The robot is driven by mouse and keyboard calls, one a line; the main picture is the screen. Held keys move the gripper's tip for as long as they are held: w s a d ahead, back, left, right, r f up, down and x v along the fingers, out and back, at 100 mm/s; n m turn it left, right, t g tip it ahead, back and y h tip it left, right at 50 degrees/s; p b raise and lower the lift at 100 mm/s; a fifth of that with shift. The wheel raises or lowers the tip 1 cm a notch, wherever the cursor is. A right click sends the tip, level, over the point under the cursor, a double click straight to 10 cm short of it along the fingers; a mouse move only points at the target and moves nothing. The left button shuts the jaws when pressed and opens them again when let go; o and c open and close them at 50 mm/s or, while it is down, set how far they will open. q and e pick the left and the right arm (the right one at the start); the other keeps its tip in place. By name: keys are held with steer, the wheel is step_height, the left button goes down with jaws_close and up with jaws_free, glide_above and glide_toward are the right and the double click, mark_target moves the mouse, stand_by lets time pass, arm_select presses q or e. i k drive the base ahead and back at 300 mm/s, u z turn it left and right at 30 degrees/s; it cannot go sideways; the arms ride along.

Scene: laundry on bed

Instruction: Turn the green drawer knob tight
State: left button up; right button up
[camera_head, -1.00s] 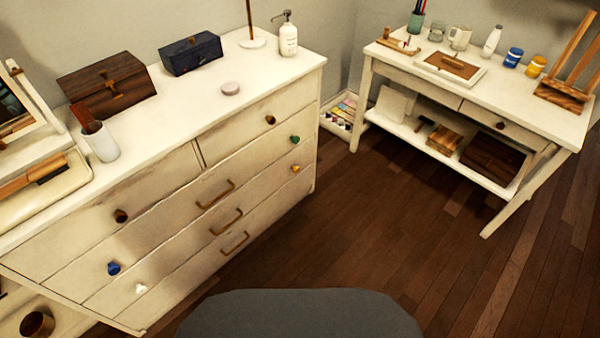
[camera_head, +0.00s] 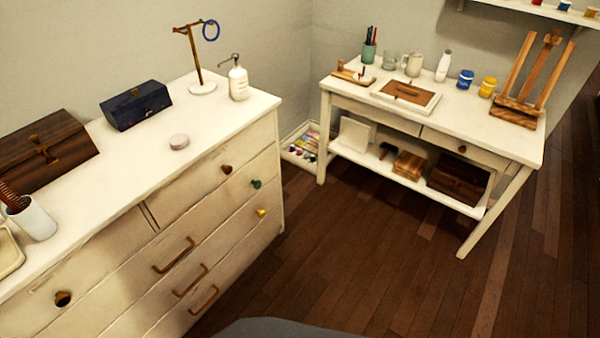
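The green drawer knob (camera_head: 256,184) is on the right part of the white dresser's front (camera_head: 225,215). A brown knob (camera_head: 226,169) sits above it and a yellow knob (camera_head: 261,213) below it. The green knob is small in view, and I cannot tell whether it is loose or tight. Neither of my grippers is in view.
The dresser top holds a wooden box (camera_head: 45,150), a dark blue box (camera_head: 136,105), a soap dispenser (camera_head: 238,80) and a hook stand (camera_head: 203,85). A white table (camera_head: 440,125) stands right. Dark wooden floor (camera_head: 370,240) between them is clear.

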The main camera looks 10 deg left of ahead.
mark_target(257, 184)
steer(key=i, duration=0.75)
steer(key=u, duration=1)
steer(key=i, duration=0.45)
steer(key=u, duration=0.45)
